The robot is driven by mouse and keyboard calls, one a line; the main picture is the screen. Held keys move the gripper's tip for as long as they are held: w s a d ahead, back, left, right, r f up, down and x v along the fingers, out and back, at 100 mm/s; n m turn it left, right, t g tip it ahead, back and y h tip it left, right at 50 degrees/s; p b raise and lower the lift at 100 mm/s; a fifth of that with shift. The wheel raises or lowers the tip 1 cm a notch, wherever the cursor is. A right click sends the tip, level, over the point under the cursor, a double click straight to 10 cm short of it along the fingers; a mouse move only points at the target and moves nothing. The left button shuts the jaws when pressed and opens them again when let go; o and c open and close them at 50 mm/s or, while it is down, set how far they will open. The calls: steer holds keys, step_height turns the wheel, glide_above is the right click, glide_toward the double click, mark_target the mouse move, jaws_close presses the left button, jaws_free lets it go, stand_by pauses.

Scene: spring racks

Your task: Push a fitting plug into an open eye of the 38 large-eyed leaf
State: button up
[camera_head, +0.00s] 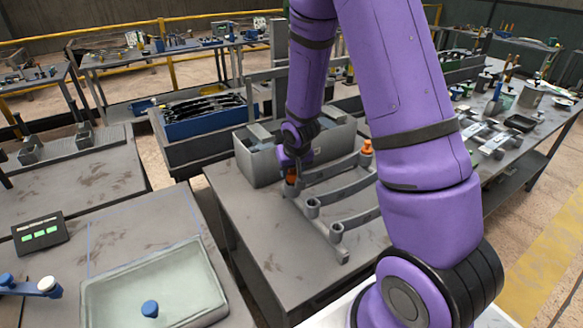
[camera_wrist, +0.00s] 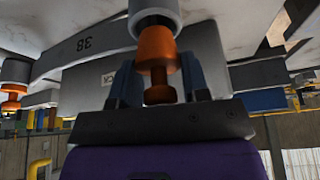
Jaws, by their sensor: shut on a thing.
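My gripper (camera_head: 292,168) points down over the left end of the far leaf on the rack. It is shut on an orange plug (camera_head: 291,181). In the wrist view, which looks upside down, the plug (camera_wrist: 156,52) is between the fingers (camera_wrist: 159,72). Its wide end meets a grey eye (camera_wrist: 154,14); I cannot tell how deep it sits. A grey leaf stamped 38 (camera_wrist: 83,46) runs up to beside this eye. A second orange plug (camera_head: 367,147) stands at the far leaf's other end. The nearer leaves show open-looking eyes (camera_head: 312,207) and (camera_head: 336,232).
A grey bin (camera_head: 258,166) stands right behind the gripper. A pale tray (camera_head: 95,310) on the left bench holds a blue plug (camera_head: 150,309). A blue crate (camera_head: 205,125) is farther back. The table (camera_head: 245,215) left of the rack is bare.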

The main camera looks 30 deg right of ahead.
steer(key=shift+f, duration=1)
steer(key=o, duration=1.4)
steer(key=shift+c, duration=0.2)
steer(key=shift+r, duration=0.1)
steer(key=shift+r, duration=3.45)
